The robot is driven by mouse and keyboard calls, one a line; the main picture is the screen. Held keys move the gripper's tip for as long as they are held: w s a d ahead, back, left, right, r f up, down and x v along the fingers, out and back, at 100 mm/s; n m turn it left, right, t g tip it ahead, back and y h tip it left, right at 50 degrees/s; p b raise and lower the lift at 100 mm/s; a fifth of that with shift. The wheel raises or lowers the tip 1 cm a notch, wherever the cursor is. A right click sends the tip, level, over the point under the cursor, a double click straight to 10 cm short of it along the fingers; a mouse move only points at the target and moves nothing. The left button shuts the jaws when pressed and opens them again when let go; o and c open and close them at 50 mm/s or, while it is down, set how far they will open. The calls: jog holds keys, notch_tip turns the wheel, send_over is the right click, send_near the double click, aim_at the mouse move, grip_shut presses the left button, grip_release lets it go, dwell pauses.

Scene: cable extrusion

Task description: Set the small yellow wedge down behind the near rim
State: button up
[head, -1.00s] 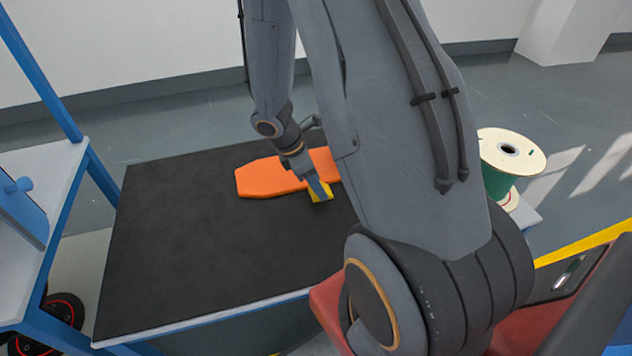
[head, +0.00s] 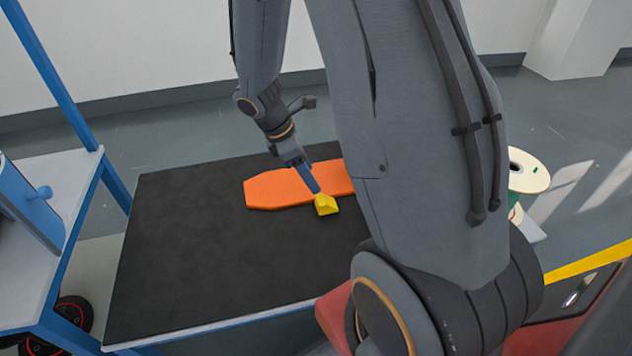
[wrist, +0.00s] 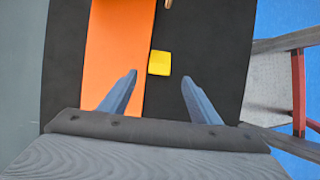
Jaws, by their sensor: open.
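The small yellow wedge (head: 326,205) rests at the near edge of the orange board on the black table top (head: 200,250). In the wrist view the wedge (wrist: 159,63) lies against the board's right edge; I cannot tell whether it overlaps the board slightly. My gripper (head: 317,191) is just above and behind the wedge in the head view. In the wrist view my gripper (wrist: 160,76) is open, its fingers wide apart, with the wedge just beyond the tips and clear of both. The table's near rim (head: 220,328) is a pale and blue edge.
The orange board (head: 280,190) lies flat near the back of the table; its right end is hidden by my arm. A blue-framed stand (head: 60,190) is at left. A cable spool (head: 526,174) stands beyond my arm at right. The table's left and front are clear.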

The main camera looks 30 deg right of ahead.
jog(key=s+a+r+m+t+y, duration=0.1)
jog(key=s+a+r+m+y, duration=0.4)
jog(key=s+a+r+m, duration=0.8)
jog(key=s+a+r, duration=0.2)
jog(key=a+r, duration=0.1)
jog(key=shift+s+a+r, duration=0.25)
jog(key=shift+s+a, duration=0.05)
jog(key=shift+a, duration=0.1)
jog(key=d+r+m+p, duration=0.1)
jog(key=d+r+p, duration=0.4)
jog(key=p, duration=0.8)
jog(key=shift+s+d+r+m+h, duration=0.2)
jog(key=shift+s+r+m+h, duration=0.15)
jog(key=shift+r, duration=0.45)
